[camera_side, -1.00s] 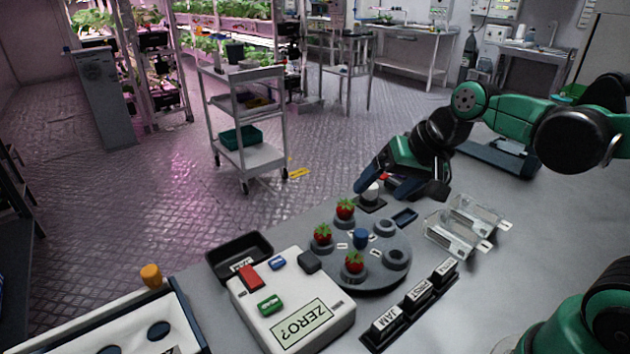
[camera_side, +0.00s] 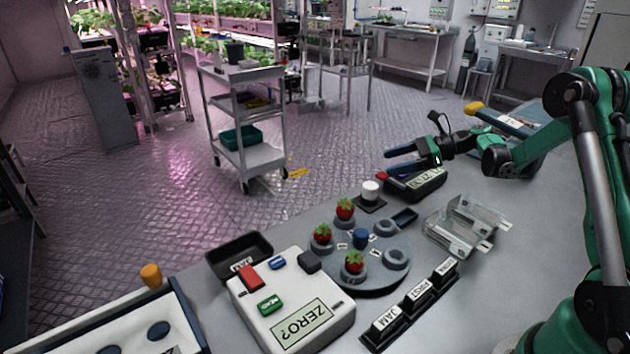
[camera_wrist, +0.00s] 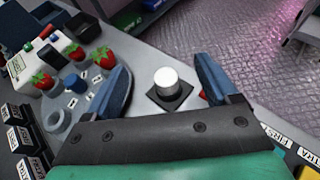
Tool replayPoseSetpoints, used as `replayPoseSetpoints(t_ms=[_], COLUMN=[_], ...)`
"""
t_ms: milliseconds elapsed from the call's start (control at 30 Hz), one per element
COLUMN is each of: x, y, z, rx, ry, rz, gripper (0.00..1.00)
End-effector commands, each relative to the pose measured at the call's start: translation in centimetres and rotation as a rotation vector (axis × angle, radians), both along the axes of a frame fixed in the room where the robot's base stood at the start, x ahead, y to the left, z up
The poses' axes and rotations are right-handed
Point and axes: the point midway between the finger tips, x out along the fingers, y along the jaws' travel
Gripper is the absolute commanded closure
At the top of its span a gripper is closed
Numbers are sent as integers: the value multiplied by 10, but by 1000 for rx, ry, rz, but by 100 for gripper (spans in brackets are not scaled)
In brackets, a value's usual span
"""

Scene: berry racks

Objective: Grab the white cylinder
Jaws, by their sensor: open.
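The white cylinder (camera_side: 370,189) stands upright on a small dark square base (camera_side: 371,204) near the far edge of the table. In the wrist view the white cylinder (camera_wrist: 167,82) shows between my two blue fingers, on its dark base (camera_wrist: 170,97). My gripper (camera_side: 388,162) is open and empty. In the side view its fingers are above and to the right of the cylinder, apart from it. The wrist view shows the gripper (camera_wrist: 165,68) with wide-spread fingers, nothing held.
A round grey turntable (camera_side: 337,269) with several strawberries stands left of the cylinder. A dark device with a red button (camera_side: 416,186) is close on the right. Clear bins (camera_side: 452,238) lie nearer. A white scale (camera_side: 300,330) stands at front left.

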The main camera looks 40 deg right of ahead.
Motion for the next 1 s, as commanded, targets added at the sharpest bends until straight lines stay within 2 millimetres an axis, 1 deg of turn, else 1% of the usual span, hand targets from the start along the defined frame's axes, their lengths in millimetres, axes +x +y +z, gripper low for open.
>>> replayPoseSetpoints(t_ms=[33,100,200,367,433,600,700,800,1000], x=[0,0,1,1,1,21,29,33,33], y=[0,0,0,0,1,22,30,33,33], z=[-9,-21,-33,-42,-49,-60,-65,-67,-67], rx=[-1,-2,-3,-4,-5,-6,-5,-5,-5], ry=[0,-1,-1,-1,0,-1,0,-1,-1], rz=[0,1,1,2,2,6,5,3,2], gripper=[20,20,20,20,20,20,20,20,20])
